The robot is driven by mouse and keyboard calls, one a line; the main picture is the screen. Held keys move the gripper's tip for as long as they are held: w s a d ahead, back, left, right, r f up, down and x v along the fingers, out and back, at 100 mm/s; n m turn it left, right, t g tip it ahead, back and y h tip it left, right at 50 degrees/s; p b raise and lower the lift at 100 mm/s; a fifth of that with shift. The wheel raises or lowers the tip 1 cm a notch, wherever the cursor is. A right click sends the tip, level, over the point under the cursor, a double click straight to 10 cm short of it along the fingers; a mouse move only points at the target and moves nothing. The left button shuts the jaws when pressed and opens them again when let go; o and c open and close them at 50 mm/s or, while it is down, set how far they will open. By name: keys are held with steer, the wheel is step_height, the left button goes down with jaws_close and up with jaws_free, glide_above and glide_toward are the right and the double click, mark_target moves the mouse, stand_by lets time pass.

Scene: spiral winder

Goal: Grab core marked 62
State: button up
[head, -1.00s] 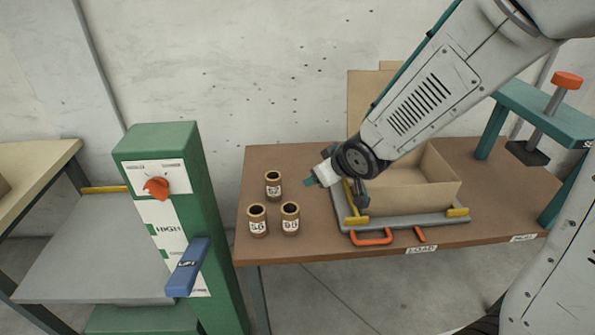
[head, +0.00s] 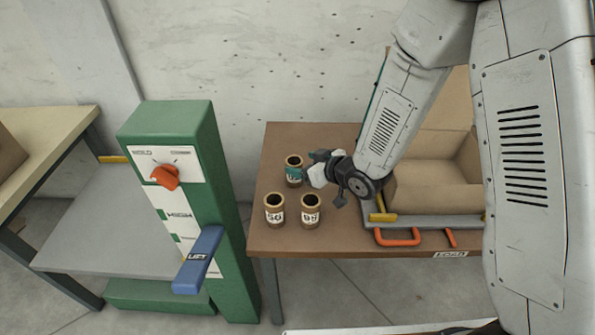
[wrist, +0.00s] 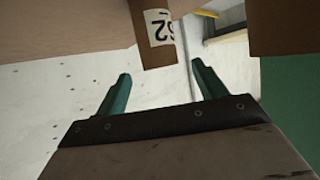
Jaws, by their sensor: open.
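The core marked 62 (head: 290,162) stands upright at the back of the group of brown cores on the brown table. A teal finger of my gripper (head: 302,172) covers most of its label in the head view. I cannot tell whether a finger touches the core.
Two cores stand nearer the front edge: one marked 56 (head: 275,211) and one whose number is hard to read (head: 310,212). An open cardboard box (head: 425,185) is at right. A green machine (head: 213,165) with a blue lever (head: 198,258) stands left.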

mark_target(296, 161)
steer(key=shift+x, duration=1.15)
steer(key=c, duration=1.3)
steer(key=shift+c, duration=0.2)
